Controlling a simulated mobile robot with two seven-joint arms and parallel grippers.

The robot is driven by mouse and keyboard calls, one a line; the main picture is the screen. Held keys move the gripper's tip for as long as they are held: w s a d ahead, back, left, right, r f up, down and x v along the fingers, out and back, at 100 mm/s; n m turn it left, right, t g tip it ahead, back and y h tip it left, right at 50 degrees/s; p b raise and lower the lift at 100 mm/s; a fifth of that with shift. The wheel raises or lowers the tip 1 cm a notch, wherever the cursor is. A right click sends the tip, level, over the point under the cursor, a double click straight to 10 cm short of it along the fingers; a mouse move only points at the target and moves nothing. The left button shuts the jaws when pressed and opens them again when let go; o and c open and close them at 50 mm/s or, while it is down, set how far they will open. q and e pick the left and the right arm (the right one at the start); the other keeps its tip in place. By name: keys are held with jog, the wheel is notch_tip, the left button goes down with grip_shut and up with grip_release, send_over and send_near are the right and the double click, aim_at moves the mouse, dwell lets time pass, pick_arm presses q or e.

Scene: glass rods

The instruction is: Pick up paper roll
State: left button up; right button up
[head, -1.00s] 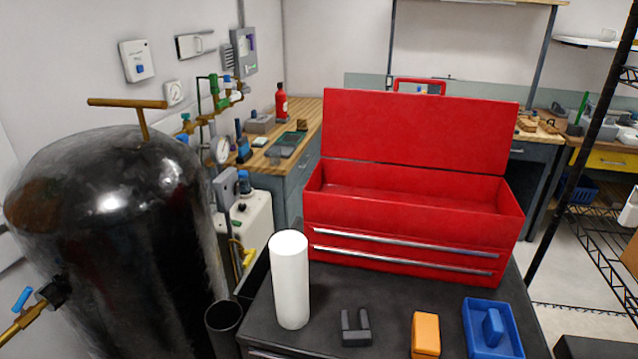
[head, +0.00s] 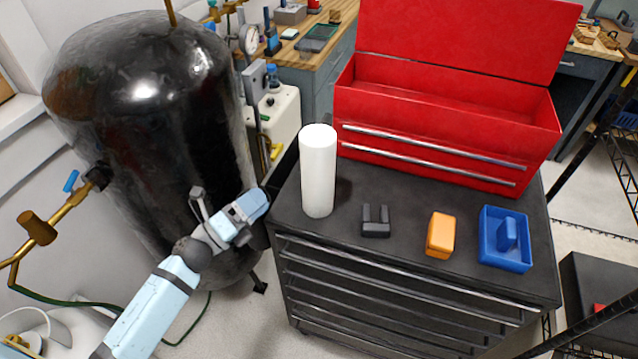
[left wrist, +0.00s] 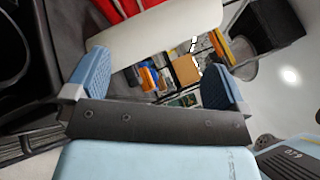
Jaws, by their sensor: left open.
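The paper roll (head: 318,172) is a white cylinder standing upright on the black top of the tool cabinet (head: 345,184), near its left edge. My left gripper (head: 255,204) is left of the roll and apart from it, by the cabinet's left edge. In the left wrist view, its two blue fingers (left wrist: 157,66) are spread with nothing gripped between them. The pale roll (left wrist: 150,32) lies across the view beyond the fingertips. My right gripper is not in view.
An open red toolbox (head: 430,150) stands behind the roll. A dark grey forked block (head: 376,229), an orange block (head: 440,236) and a blue tray (head: 505,262) lie to its right. A large black tank (head: 150,110) stands left of the cabinet.

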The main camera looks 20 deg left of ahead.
aim_at(318, 184)
pick_arm(q)
jog(key=w+m+g+h, duration=0.1)
jog(key=m+g, duration=0.1)
jog(key=m, duration=0.3)
jog(key=w+m+g+h+b, duration=0.1)
jog(key=m+g, duration=0.2)
jog(key=m, duration=0.3)
jog(key=a+m+g+h+b, duration=0.1)
jog(key=m+g, duration=0.1)
jog(key=m, duration=0.4)
jog(key=shift+w+f+g, duration=0.25)
jog(key=shift+w+g, duration=0.15)
jog(key=p+x, duration=0.1)
jog(key=x, duration=0.6)
jog(key=shift+w+d+p, duration=0.15)
jog(key=shift+d+p, duration=0.25)
jog(key=shift+f+p+x, duration=0.15)
jog(key=shift+p+x, duration=0.25)
jog(key=shift+x, duration=0.95)
jog(key=shift+f+p+x, duration=0.1)
jog(key=shift+p+x, duration=0.3)
jog(key=shift+x, duration=1)
jog(key=shift+a, duration=0.1)
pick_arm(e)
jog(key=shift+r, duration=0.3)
pick_arm(q)
jog(key=shift+c, duration=0.2)
